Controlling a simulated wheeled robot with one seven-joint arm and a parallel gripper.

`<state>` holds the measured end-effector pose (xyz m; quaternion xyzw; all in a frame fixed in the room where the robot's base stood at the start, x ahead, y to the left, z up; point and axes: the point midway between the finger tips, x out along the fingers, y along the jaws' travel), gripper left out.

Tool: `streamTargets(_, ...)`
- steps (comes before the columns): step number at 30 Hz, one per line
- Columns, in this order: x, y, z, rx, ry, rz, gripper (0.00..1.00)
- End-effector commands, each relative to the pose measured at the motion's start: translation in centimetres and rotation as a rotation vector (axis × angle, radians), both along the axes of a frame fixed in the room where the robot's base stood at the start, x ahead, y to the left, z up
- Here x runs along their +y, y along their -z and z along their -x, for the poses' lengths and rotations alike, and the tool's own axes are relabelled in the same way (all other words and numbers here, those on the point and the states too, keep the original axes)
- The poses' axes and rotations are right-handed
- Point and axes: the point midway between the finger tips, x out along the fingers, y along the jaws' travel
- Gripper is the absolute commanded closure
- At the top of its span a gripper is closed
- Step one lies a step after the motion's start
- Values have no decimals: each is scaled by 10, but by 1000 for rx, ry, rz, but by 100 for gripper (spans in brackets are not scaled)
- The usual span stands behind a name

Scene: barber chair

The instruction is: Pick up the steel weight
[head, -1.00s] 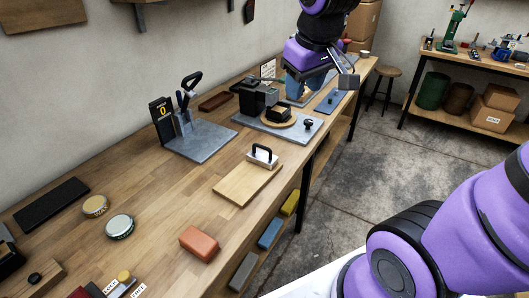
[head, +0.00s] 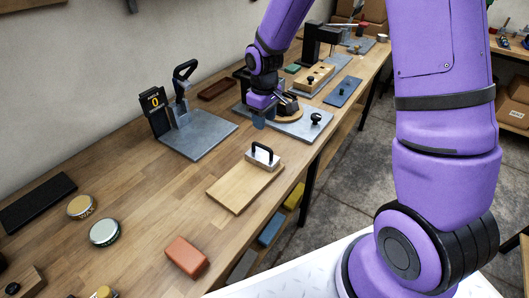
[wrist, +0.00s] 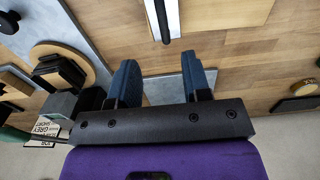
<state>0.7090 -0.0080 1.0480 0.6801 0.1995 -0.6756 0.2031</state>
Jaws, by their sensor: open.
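The steel weight (head: 262,155) is a small silver block with a black arched handle. It sits upright on the far end of a pale wooden board (head: 236,188) on the workbench. My gripper (head: 262,116) points down above the bench, behind the weight and apart from it, near the front-left of a grey plate. In the wrist view my gripper (wrist: 160,78) shows two blue fingers spread apart with nothing between them. The weight's dark handle and silver edge (wrist: 163,18) show at the top of that view, cut off by the frame, beyond the fingertips.
A grey plate with an upright black-handled fixture (head: 200,136) stands left of the weight. A grey plate with a round wooden disc and a black knob (head: 316,118) lies behind it. An orange block (head: 186,256) and two round tins (head: 104,232) are nearer. Bare bench surrounds the board.

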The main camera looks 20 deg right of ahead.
Motion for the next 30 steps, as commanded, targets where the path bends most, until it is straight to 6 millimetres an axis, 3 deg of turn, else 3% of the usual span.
streamTargets(13, 3, 52, -2, 12, -12, -3, 56)
streamTargets(23, 4, 77, -1, 11, -11, -2, 56)
streamTargets(30, 8, 109, -1, 10, -10, -3, 56)
